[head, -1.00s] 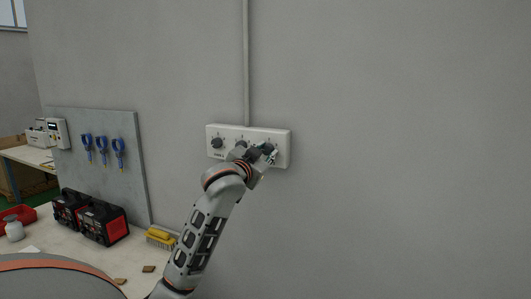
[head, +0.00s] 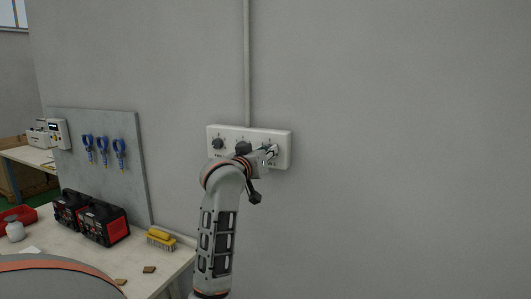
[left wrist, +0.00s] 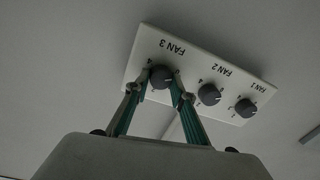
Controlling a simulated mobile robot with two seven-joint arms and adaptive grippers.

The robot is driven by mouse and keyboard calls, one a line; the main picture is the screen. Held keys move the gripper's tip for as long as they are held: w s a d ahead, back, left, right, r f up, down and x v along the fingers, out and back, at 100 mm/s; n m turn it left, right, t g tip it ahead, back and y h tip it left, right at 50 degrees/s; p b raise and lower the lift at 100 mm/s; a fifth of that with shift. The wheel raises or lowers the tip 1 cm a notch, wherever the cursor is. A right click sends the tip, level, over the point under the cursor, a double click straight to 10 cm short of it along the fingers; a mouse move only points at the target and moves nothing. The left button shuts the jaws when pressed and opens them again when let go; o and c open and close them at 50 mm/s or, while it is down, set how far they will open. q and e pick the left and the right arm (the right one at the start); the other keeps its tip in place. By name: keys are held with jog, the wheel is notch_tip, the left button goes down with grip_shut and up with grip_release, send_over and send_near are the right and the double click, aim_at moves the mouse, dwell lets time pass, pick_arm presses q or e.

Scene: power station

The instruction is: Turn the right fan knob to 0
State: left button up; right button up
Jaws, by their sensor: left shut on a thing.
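The white fan panel (head: 229,131) is fixed to the wall and has three dark knobs. In the head view the left knob (head: 218,143) and the middle knob (head: 243,147) show; my gripper hides the right one. My left gripper (head: 270,151) is at the panel's right end. In the left wrist view the panel (left wrist: 205,66) appears turned over, and my left gripper (left wrist: 162,76) is shut on the FAN 3 knob (left wrist: 161,78), one finger on each side. I cannot read where its pointer stands. The FAN 2 knob (left wrist: 209,94) and FAN 1 knob (left wrist: 246,108) are clear of the fingers.
A conduit (head: 246,65) runs up the wall from the panel. At lower left a workbench (head: 165,271) holds black-and-red devices (head: 103,223) and a yellow brush (head: 160,237). Blue tools (head: 102,150) hang on a grey board (head: 80,125). The wall right of the panel is bare.

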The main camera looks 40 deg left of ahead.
dwell(0.5)
pick_arm(q)
jog(key=o, duration=1.1)
jog(key=v, duration=1.2)
jog(key=shift+r, duration=0.1)
